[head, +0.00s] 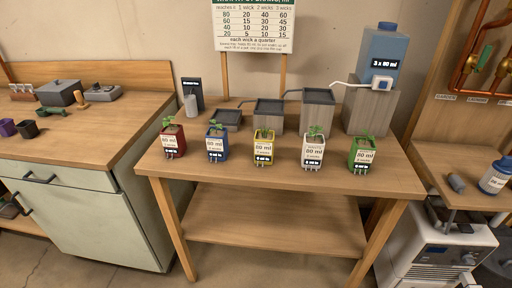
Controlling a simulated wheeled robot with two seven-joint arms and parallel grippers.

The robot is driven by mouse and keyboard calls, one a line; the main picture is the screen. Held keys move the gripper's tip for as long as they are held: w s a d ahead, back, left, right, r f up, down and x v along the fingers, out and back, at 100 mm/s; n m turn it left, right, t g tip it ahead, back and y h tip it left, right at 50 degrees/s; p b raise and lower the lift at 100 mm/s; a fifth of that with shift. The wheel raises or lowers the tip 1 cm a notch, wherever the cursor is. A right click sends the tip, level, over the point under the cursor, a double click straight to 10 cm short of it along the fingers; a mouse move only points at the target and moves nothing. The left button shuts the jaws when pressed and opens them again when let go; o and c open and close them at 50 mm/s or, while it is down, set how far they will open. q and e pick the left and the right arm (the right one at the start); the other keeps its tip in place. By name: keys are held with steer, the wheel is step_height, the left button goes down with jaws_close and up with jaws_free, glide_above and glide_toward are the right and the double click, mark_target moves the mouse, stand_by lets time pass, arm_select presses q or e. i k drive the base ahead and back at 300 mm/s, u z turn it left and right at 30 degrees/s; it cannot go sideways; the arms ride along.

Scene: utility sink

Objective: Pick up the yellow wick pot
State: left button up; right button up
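The yellow wick pot (263,148) stands upright near the front edge of the wooden table, in the middle of a row of pots. It has a small green plant on top and a white label reading 80 ml. A blue pot (216,144) stands to its left and a white pot (313,149) to its right, both apart from it. Neither of my grippers shows in the head view, so their state is hidden.
A red pot (173,139) and a green pot (362,153) end the row. Grey stepped blocks with dark trays (269,108) and a blue tank (382,52) stand behind. A wooden counter (95,120) is at left. The lower shelf (270,225) is bare.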

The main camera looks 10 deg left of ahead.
mark_target(263, 140)
steer(key=u, duration=1.9)
steer(key=i, duration=1.6)
steer(key=z, duration=0.85)
